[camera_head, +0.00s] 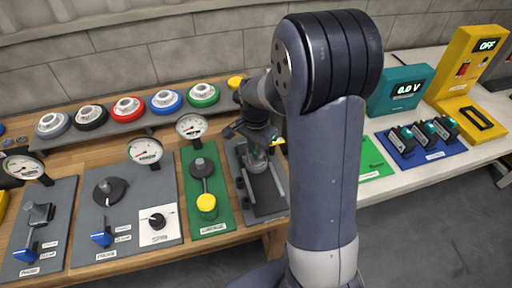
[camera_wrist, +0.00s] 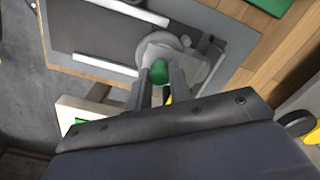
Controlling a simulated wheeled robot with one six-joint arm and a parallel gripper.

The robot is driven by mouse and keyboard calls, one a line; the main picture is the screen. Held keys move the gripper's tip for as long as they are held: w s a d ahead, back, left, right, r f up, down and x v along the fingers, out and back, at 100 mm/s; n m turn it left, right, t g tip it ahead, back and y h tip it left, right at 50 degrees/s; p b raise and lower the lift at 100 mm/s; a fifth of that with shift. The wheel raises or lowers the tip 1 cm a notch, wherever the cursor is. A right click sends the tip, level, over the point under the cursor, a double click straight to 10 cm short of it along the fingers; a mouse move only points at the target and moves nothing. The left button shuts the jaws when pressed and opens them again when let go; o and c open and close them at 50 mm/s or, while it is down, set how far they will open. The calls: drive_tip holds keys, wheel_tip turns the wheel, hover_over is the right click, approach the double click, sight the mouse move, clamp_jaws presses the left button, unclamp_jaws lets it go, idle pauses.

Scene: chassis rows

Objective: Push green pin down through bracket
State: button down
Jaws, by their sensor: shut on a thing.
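The green pin (camera_wrist: 159,70) shows as a rounded green end between my gripper's fingers in the wrist view. My gripper (camera_wrist: 160,85) is shut on it. A light grey round part (camera_wrist: 158,50), which looks like the bracket, lies just beyond the pin; how deep the pin sits in it I cannot tell. In the head view my gripper (camera_head: 257,150) is low over the grey chassis plate (camera_head: 268,208), at its upper end. The pin is too small and covered to make out clearly there.
Two light rails (camera_wrist: 107,65) run along the plate. A green panel with a yellow knob (camera_head: 207,202) stands close on the left, with a round gauge (camera_head: 191,126) behind. A blue board of switches (camera_head: 425,140) is to the right of my arm.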

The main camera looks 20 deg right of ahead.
drive_tip(key=shift+f+b, duration=0.3)
drive_tip(key=shift+f, duration=0.2)
drive_tip(key=c, duration=1.2)
unclamp_jaws()
drive_tip(key=shift+r, duration=0.1)
wheel_tip(320, 180, up, 11)
wheel_tip(320, 180, down, 11)
drive_tip(key=shift+f, duration=0.15)
drive_tip(key=shift+r+p, duration=0.5)
drive_tip(key=shift+r, duration=0.35)
